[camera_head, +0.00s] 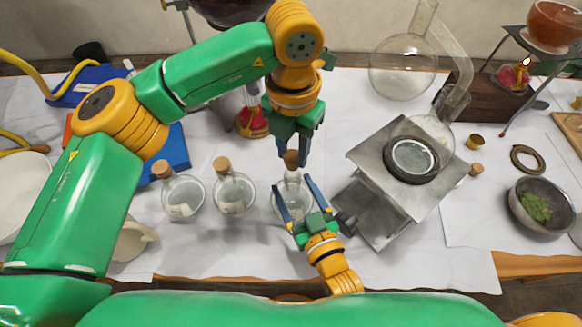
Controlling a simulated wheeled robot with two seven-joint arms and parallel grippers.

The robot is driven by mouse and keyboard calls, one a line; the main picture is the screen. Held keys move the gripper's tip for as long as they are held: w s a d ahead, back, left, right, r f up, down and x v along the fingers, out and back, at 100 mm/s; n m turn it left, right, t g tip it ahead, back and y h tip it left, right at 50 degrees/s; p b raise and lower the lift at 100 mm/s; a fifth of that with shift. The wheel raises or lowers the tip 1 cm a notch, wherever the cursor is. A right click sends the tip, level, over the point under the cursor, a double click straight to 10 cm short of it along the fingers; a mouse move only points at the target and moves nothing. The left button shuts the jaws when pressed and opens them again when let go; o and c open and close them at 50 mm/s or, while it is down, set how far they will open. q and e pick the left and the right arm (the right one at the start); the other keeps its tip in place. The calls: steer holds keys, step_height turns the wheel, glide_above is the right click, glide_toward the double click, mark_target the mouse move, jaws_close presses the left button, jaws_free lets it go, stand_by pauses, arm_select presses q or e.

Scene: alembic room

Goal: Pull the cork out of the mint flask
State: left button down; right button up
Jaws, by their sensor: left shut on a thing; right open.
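Three clear round flasks with pale labels stand in a row; I cannot read the labels. The rightmost flask (292,204) is between my two grippers, upright. Its cork (291,160) is at the top of its neck; whether it is still seated is hard to tell. My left gripper (293,154) points down from above and is shut on this cork. My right gripper (292,184) comes from the near side, open, with its blue fingers on either side of the flask. The middle flask (234,196) and the left flask (182,198) both have corks in.
A metal stand (372,190) with a dark ring is close to the right of the flask. A glass retort (403,68) is behind it. A steel bowl with green leaves (541,206) and a loose cork (476,169) lie further right. A lit burner (512,76) stands at the back right.

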mark_target(293, 157)
arm_select(q)
steer(key=shift+f+b, duration=0.35)
steer(key=shift+b, duration=0.05)
step_height(293, 157, up, 4)
steer(key=p, duration=0.3)
steer(key=shift+r, duration=0.1)
steer(key=shift+s, duration=0.1)
arm_select(e)
steer(key=r+v, duration=0.2)
steer(key=v, duration=1)
steer(key=shift+w+r, duration=0.25)
steer(key=shift+r, duration=0.1)
steer(key=shift+a+f, duration=0.1)
steer(key=shift+f, duration=0.05)
